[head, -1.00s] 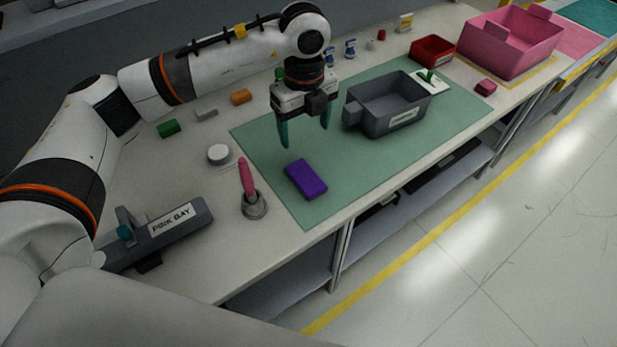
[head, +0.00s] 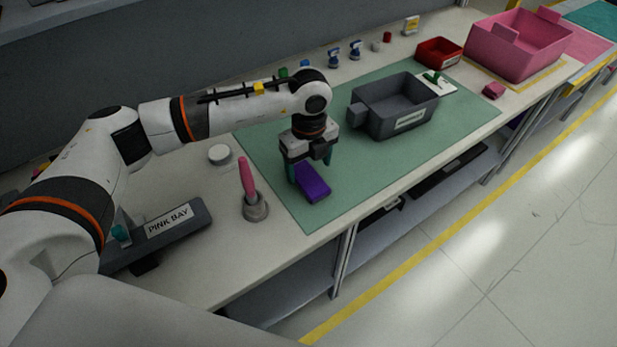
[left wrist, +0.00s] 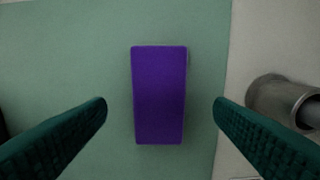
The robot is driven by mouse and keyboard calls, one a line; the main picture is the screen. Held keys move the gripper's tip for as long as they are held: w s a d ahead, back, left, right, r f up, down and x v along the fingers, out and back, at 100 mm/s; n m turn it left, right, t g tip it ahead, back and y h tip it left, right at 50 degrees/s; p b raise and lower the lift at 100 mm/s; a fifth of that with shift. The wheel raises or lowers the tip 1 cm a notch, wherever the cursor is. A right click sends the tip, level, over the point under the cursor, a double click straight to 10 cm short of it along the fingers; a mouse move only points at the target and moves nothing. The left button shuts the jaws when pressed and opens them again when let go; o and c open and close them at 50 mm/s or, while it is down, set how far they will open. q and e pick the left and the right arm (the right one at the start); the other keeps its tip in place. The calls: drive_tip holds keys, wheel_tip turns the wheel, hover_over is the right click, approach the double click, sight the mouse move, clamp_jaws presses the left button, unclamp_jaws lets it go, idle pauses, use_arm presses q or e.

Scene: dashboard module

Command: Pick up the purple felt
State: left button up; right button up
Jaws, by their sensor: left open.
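The purple felt (head: 313,186) is a block lying on the green mat (head: 285,205), near the mat's front left part. It also shows in the left wrist view (left wrist: 159,95), upright in the picture and centred between the fingers. My left gripper (head: 309,170) is directly over the felt and pointing down. In the left wrist view its two teal fingers (left wrist: 160,110) are apart on either side of the felt, with a gap on both sides. The fingers partly hide the felt's far end in the head view. My right gripper is not in view.
A pink-handled tool stands in a grey holder (head: 256,208) left of the felt; the holder also shows in the left wrist view (left wrist: 270,100). A grey bin (head: 390,122) sits on the mat behind right. A white round piece (head: 220,154) and a "PINK BAY" stand (head: 185,238) are to the left.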

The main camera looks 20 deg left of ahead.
sight(309, 178)
use_arm(q)
drive_tip(key=f, duration=0.4)
drive_tip(key=shift+w+a+f+p, duration=0.1)
drive_tip(key=shift+w+p, duration=0.1)
drive_tip(key=shift+p, duration=0.2)
drive_tip(key=c, duration=1.1)
drive_tip(key=shift+o, duration=0.2)
